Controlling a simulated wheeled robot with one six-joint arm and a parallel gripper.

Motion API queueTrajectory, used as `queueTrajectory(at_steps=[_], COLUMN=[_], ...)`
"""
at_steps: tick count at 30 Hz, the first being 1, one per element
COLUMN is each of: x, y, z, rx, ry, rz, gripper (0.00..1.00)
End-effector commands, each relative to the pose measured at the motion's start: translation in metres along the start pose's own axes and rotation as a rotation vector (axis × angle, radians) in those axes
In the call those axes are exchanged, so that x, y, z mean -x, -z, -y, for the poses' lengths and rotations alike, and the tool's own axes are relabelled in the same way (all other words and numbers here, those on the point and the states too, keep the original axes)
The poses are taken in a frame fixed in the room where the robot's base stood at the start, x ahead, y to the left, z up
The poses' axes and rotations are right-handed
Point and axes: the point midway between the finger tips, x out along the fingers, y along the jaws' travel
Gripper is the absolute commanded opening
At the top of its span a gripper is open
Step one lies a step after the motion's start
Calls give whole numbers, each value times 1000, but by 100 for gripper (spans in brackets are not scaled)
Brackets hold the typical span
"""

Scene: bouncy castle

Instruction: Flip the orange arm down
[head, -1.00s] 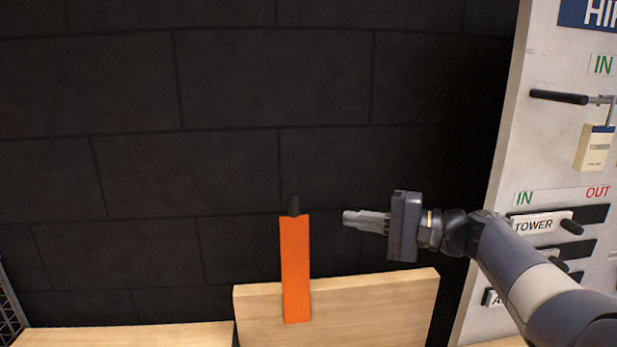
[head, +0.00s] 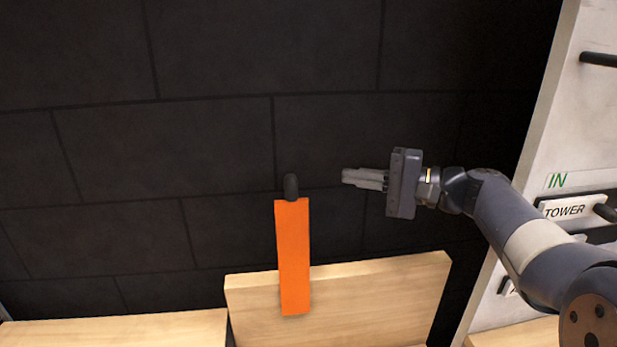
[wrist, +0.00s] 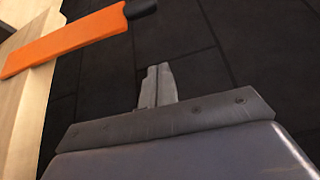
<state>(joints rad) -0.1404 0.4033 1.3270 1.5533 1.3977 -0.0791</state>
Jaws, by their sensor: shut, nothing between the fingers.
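The orange arm (head: 293,258) stands upright in the head view, its lower part in front of a light wooden board (head: 390,287). A short black knob (head: 291,187) tops it. In the wrist view the orange arm (wrist: 65,40) lies at the upper left with its black end (wrist: 140,8) at the top edge. My gripper (head: 345,176) is shut and empty. It points left, to the right of the black knob and at about its height, with a gap between them. In the wrist view the closed fingers (wrist: 157,70) show below and right of the knob.
A black block wall (head: 160,140) stands behind. A white board (head: 560,110) with hanging tags, one marked TOWER (head: 566,211), is at the right near my arm. A wooden surface (head: 115,332) runs along the lower left. The space left of the orange arm is clear.

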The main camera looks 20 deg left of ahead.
Motion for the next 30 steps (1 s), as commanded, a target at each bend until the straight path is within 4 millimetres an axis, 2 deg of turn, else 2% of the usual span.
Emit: queueTrajectory(at_steps=[4, 7, 18, 24, 30], x=[-9, -25, -105, -91, -87], y=[0, -1, -1, -26, -37], z=[1, 1, 2, 2, 0], rx=[-1, -1, -2, 0, -1], ry=[0, -1, -2, 0, 0], rz=[2, 4, 5, -1, 0], gripper=[0, 0, 0, 0, 0])
